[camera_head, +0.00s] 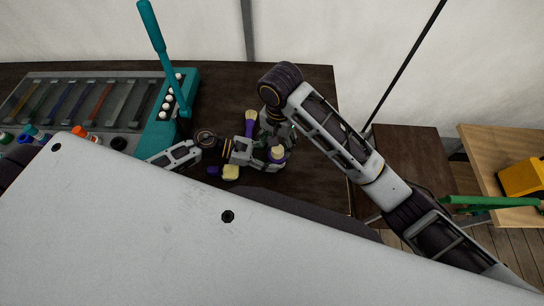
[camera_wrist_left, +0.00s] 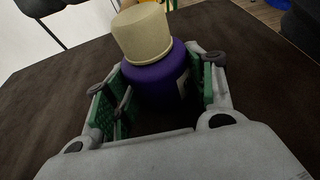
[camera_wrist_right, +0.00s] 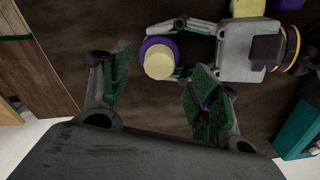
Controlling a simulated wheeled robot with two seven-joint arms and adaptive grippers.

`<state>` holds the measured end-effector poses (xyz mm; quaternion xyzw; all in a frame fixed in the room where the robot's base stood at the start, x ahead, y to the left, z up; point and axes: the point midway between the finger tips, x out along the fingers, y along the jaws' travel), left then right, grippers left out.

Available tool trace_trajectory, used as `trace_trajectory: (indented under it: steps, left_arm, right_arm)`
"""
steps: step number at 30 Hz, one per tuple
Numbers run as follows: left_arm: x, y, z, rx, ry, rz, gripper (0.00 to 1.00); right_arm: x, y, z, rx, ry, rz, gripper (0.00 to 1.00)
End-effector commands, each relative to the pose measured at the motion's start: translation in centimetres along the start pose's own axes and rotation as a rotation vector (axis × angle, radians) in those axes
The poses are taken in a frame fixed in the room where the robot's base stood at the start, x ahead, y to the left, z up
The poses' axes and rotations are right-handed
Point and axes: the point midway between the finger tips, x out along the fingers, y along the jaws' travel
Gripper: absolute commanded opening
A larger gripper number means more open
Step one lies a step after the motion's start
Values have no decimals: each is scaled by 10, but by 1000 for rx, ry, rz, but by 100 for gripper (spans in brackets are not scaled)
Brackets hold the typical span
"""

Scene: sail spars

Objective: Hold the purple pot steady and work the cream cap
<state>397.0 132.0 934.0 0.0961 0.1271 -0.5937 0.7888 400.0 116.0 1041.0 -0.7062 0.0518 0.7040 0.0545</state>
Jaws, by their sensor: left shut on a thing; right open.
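The purple pot (camera_wrist_left: 158,80) stands upright with the cream cap (camera_wrist_left: 142,32) on top, seated a little askew to the eye in the left wrist view. In the head view the cream cap (camera_head: 277,152) shows at the left fingertips. My left gripper (camera_wrist_left: 160,90) is shut on the purple pot, one green-padded finger on each side. My right gripper (camera_wrist_right: 160,85) is open and empty. In the right wrist view the cream cap (camera_wrist_right: 159,62) and the rim of the purple pot (camera_wrist_right: 147,46) appear beyond and between its fingers, apart from them.
Another purple and pale yellow thing (camera_head: 250,121) is behind the left gripper. A yellow piece (camera_head: 231,172) lies in front of it. A teal lever box (camera_head: 180,110) with white balls and a slotted tray (camera_head: 85,105) fill the left.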

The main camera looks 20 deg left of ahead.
Motion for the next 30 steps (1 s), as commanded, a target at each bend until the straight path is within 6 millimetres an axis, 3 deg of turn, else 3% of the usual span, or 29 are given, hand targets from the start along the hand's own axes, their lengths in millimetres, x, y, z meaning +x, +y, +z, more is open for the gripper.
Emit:
trace_trajectory:
  steps: [6,30]
  left_arm:
    - [1,-4,-5,-5,7,-6,2]
    - [1,-4,-5,-5,7,-6,2]
  right_arm:
    - [-20,0,0,-2,2,2,61]
    - [-72,0,0,-1,0,2,61]
